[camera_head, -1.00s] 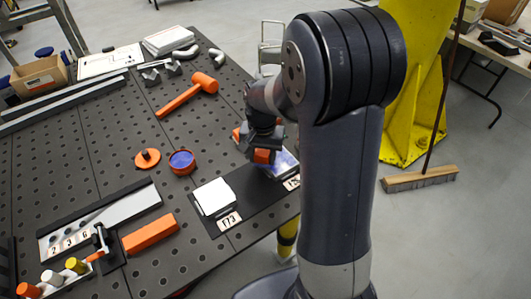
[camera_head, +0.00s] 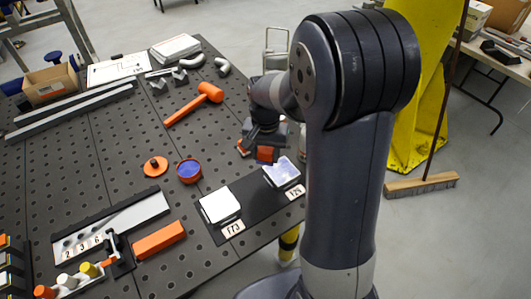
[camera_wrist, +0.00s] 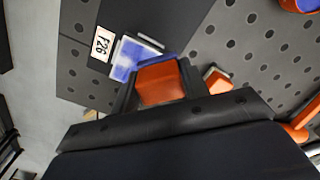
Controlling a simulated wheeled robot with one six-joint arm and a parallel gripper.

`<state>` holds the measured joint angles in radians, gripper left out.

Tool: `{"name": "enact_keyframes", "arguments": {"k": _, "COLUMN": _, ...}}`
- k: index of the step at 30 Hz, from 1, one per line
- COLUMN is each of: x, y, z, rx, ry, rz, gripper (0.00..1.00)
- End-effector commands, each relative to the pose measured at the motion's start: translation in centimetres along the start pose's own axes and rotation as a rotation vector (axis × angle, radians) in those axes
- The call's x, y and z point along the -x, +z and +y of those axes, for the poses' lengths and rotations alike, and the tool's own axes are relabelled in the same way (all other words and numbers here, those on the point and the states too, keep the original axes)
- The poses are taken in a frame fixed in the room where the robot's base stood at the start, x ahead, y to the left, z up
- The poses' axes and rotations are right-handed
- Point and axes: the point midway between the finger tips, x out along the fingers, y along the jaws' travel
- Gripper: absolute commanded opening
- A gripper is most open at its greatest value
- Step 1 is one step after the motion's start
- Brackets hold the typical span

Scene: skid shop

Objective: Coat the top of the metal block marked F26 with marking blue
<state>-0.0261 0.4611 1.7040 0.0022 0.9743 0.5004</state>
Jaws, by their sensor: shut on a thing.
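The F26 block, a small metal block (camera_head: 283,172), has blue with pale patches on its top. In the wrist view it (camera_wrist: 135,60) lies beside its F26 label (camera_wrist: 102,43); part is hidden by my gripper. My gripper (camera_head: 258,147) is just beyond the block's far left corner in the head view. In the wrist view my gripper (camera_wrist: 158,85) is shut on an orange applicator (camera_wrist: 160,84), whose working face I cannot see. The pot of marking blue (camera_head: 189,170) is open, with blue inside. An orange lid (camera_head: 155,166) lies left of it.
A second block (camera_head: 220,206), pale-topped and labelled 173, shares the dark mat (camera_head: 245,202). An orange mallet (camera_head: 195,105), an orange bar (camera_head: 159,240) and a grey plate (camera_head: 110,232) lie on the perforated table. A broom (camera_head: 420,184) stands on the floor to the right.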

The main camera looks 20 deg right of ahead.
Motion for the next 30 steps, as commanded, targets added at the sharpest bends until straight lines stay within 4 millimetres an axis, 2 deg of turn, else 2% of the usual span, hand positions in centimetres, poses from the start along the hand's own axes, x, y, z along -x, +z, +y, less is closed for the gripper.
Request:
{"name": "enact_keyframes", "arguments": {"k": 7, "x": 0.3, "y": 0.0, "z": 0.0, "rx": 0.0, "ry": 0.0, "rz": 0.0, "gripper": 0.25}}
{"name": "enact_keyframes", "arguments": {"k": 16, "x": 3.0, "y": 0.0, "z": 0.0, "rx": 0.0, "ry": 0.0, "rz": 0.0, "gripper": 0.25}}
{"name": "enact_keyframes", "arguments": {"k": 30, "x": 2.9, "y": 0.0, "z": 0.0, "rx": 0.0, "ry": 0.0, "rz": 0.0, "gripper": 0.25}}
